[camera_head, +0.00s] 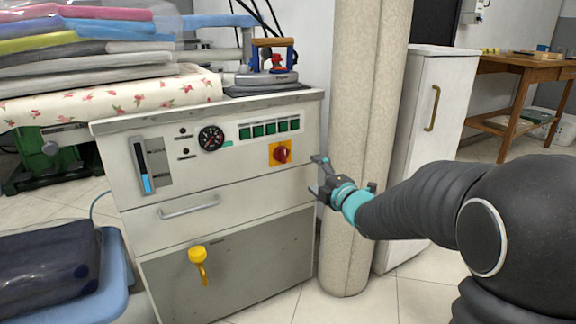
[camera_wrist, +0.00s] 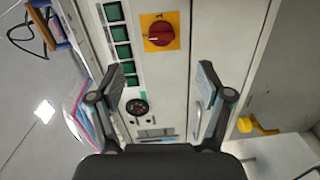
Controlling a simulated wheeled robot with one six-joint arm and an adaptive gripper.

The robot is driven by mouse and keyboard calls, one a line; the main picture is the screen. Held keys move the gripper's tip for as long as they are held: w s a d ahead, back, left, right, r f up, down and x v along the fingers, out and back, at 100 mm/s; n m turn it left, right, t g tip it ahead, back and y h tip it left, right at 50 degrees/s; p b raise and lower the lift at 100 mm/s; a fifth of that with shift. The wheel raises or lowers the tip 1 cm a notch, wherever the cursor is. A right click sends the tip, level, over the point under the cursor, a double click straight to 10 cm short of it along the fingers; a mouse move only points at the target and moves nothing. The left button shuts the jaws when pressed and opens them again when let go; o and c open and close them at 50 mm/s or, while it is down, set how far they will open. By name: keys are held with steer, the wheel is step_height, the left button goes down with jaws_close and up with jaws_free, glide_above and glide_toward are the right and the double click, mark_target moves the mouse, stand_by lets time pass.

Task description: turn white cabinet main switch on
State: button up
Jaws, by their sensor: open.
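The white cabinet (camera_head: 215,165) stands at the centre-left, its control panel facing me. The main switch is a red rotary knob (camera_head: 281,154) on a yellow square plate, at the right of the panel. In the wrist view the red knob (camera_wrist: 160,33) sits above and between the fingertips, with its pointer mark to the left. My gripper (camera_head: 318,175) is open and empty, just right of the knob and apart from it. In the wrist view both fingers of my gripper (camera_wrist: 205,80) are spread wide, with the panel beyond them.
Green buttons (camera_head: 269,129) and a round gauge (camera_head: 211,138) are on the same panel. A drawer handle (camera_head: 189,207) and a yellow lever (camera_head: 198,262) stick out below. A beige column (camera_head: 362,130) stands close behind my gripper. An iron (camera_head: 267,77) rests on top.

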mark_target(285, 157)
steer(key=shift+n+y, duration=0.5)
steer(key=shift+n, duration=0.2)
steer(key=x, duration=1.5)
steer(key=shift+s+a+f, duration=0.3)
steer(key=shift+a+f, duration=0.05)
steer(key=shift+f, duration=0.05)
steer(key=c, duration=1.2)
